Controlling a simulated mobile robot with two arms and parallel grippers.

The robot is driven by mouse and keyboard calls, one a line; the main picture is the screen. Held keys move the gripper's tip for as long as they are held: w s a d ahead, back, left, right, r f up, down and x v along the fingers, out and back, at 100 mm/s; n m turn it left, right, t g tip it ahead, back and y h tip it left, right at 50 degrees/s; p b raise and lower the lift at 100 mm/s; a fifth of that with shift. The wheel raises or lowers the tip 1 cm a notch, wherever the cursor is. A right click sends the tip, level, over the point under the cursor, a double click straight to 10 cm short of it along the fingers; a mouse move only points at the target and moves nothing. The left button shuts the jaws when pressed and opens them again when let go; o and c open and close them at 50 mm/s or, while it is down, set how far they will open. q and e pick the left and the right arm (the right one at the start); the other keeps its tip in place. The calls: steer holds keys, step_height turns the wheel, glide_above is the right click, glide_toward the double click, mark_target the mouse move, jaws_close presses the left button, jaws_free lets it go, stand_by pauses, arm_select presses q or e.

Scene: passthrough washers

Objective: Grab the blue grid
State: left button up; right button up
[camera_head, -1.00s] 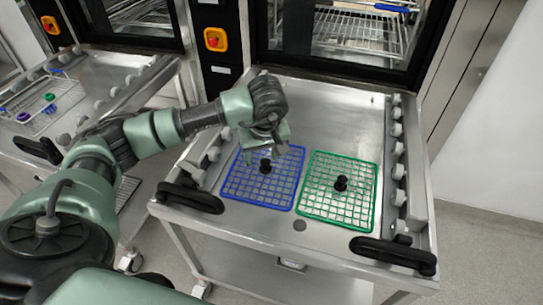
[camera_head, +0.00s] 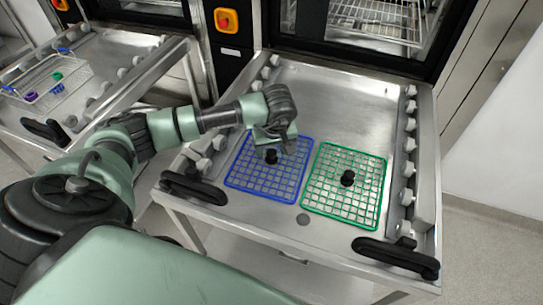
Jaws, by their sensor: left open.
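The blue grid (camera_head: 263,183) lies flat on the left part of the steel trolley top, with a black knob (camera_head: 271,157) standing near its middle. My left gripper (camera_head: 274,146) is open and reaches down over the grid's far half, close to the knob. The fingers partly cover the grid's far edge, and I cannot tell whether they touch the knob. My right gripper is not in view.
A green grid (camera_head: 344,200) with its own black knob lies just right of the blue one. The steel trolley top (camera_head: 335,105) is clear behind them. Rollers line both sides, and black handles (camera_head: 396,256) stand at the front corners. A second trolley with a wire basket (camera_head: 47,86) is at left.

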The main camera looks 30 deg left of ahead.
arm_select(q)
jaws_close()
stand_by(1.4)
